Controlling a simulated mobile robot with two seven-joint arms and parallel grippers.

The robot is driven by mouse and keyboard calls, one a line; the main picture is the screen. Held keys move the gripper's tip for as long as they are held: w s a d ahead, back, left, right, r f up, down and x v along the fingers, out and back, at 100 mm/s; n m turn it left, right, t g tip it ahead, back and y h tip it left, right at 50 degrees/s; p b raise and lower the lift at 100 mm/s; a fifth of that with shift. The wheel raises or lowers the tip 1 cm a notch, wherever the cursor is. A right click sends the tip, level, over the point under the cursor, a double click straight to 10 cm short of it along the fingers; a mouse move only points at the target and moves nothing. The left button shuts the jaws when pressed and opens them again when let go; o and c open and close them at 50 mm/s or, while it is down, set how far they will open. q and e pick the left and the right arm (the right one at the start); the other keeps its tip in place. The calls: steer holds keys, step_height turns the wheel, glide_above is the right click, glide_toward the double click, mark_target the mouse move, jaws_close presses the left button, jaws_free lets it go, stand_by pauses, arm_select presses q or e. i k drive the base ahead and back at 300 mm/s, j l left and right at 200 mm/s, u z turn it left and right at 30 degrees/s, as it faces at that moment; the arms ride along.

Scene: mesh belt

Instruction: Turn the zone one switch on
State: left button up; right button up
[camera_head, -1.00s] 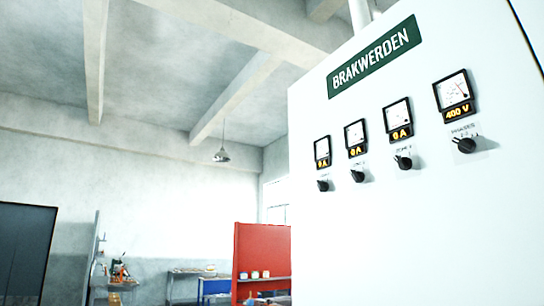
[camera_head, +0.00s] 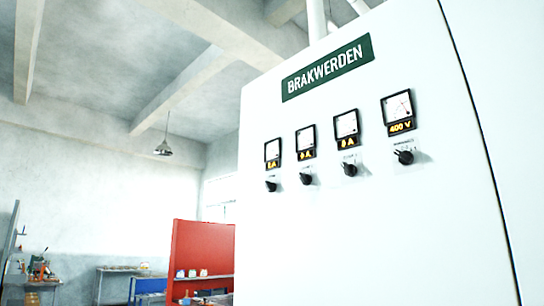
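A white control cabinet (camera_head: 380,240) fills the right half of the view. Its front carries a row of black rotary switches, each below a meter. From left to right they are the first switch (camera_head: 271,186), the second switch (camera_head: 306,178), the third switch (camera_head: 349,169) and the rightmost switch (camera_head: 404,157). The labels by the switches are too small to read, so I cannot tell which is zone one. The rightmost meter (camera_head: 398,112) reads 400 V; the other three show amp readings. Neither of my grippers is in view.
A red panel (camera_head: 203,250) with a shelf of small pots stands behind the cabinet at left. Workbenches (camera_head: 120,271) stand farther back by the wall. A lamp (camera_head: 164,147) hangs from the ceiling.

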mark_target(271, 187)
steer(key=i+j+z, duration=0.1)
steer(key=z, duration=0.55)
steer(key=i+j+z, duration=0.1)
steer(key=j+z, duration=0.45)
steer(key=j, duration=0.3)
steer(key=i+j+z, duration=0.2)
steer(key=j, duration=0.7)
steer(key=j+z, duration=0.15)
steer(key=j, duration=0.75)
